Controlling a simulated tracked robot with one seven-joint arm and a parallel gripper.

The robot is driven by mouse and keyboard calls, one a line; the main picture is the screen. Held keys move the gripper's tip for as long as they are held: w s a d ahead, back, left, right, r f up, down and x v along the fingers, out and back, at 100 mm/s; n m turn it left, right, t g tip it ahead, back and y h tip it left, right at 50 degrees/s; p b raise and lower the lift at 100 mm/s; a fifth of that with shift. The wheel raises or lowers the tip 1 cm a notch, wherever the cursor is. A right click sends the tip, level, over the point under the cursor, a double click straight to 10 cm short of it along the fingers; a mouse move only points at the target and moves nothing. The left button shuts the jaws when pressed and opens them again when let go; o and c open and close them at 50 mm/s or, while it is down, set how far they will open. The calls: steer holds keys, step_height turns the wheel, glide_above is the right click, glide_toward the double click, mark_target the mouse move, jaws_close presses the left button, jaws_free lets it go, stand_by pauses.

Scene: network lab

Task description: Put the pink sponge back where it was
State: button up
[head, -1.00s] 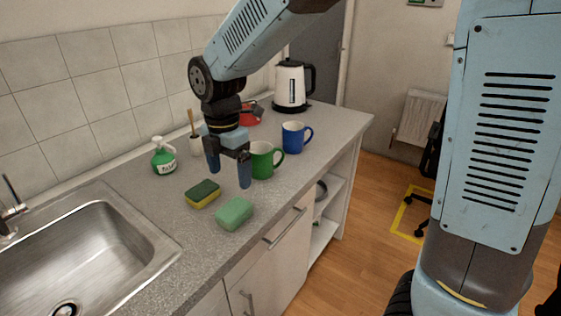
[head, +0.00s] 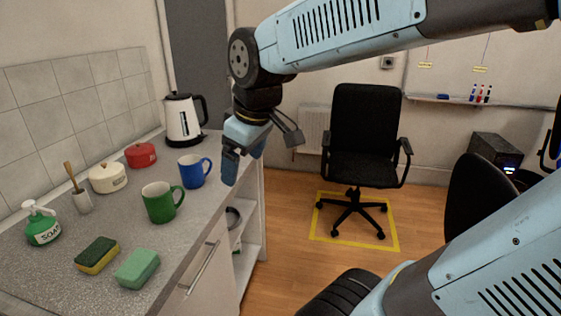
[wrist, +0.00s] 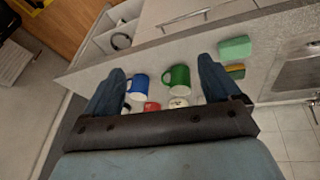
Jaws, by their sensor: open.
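No pink sponge shows in any view. A plain green sponge (head: 137,268) lies near the front edge of the counter. A yellow sponge with a dark green top (head: 97,255) lies to its left. In the wrist view the green sponge (wrist: 235,48) and the yellow one (wrist: 236,71) show beyond the right finger. My gripper (head: 243,166) is open and empty, by the right edge of the counter, right of the blue mug. Its spread fingers (wrist: 163,82) also show in the wrist view.
A green mug (head: 160,203), a blue mug (head: 193,171), a white kettle (head: 183,120), a red pot (head: 141,155), a cream pot (head: 108,177), a brush in a holder (head: 83,202) and a soap bottle (head: 42,226) stand on the counter. A black chair (head: 362,135) stands inside a yellow floor outline.

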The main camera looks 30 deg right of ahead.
steer(key=s+d+m+t+h, duration=0.1)
steer(key=s+d+m, duration=0.4)
steer(key=m, duration=0.2)
steer(key=shift+s+r+t, duration=0.2)
steer(key=shift+r+t, duration=0.1)
steer(key=shift+d, duration=0.1)
stand_by(0.7)
